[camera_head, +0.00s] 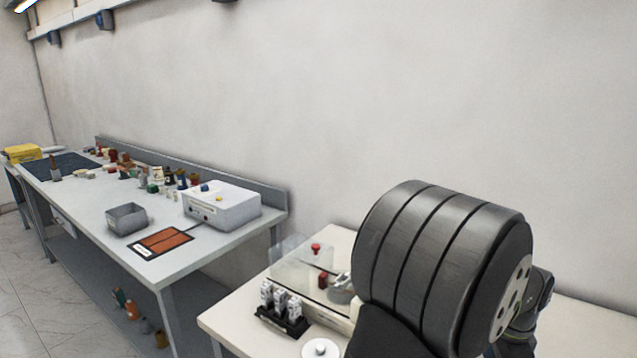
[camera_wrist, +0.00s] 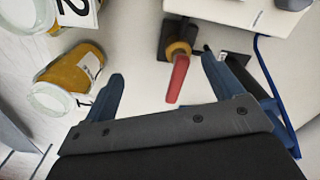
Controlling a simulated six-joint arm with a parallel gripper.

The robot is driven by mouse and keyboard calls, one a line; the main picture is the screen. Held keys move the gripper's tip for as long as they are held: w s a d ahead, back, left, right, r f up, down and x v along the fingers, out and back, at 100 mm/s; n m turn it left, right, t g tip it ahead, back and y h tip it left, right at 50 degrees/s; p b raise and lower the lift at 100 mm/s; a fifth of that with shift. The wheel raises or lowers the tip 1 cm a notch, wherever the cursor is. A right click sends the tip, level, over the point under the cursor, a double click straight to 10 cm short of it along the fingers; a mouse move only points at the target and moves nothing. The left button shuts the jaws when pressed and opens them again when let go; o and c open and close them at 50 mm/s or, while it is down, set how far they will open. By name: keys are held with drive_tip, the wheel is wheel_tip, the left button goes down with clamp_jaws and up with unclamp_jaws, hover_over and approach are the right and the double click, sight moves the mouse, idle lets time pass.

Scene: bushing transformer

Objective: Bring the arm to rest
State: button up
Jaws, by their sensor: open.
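My gripper (camera_wrist: 163,68) shows in the wrist view with its two blue fingers spread apart. No object is clamped between them. A red-tipped tool with a brown collar (camera_wrist: 178,76) appears in the gap between the fingers, seen beyond them; I cannot tell its distance from the fingertips. In the head view the gripper itself cannot be made out, and a large dark part of my arm covers the right side.
Amber jars (camera_wrist: 72,78) lie left of the fingers in the wrist view. A blue-edged frame (camera_wrist: 267,75) is at right. In the head view, the white table (camera_head: 235,322) holds a black rack (camera_head: 282,322) and a clear cover (camera_head: 290,262). A cluttered grey bench (camera_head: 180,262) is at left.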

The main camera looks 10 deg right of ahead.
drive_tip(key=shift+w+a+m, duration=0.15)
drive_tip(key=shift+a+m, duration=0.1)
drive_tip(key=shift+m, duration=0.8)
drive_tip(key=shift+w+a+m, duration=0.15)
drive_tip(key=shift+a+m, duration=0.05)
drive_tip(key=shift+m, duration=0.85)
drive_tip(key=o, duration=0.3)
drive_tip(key=shift+s, duration=0.1)
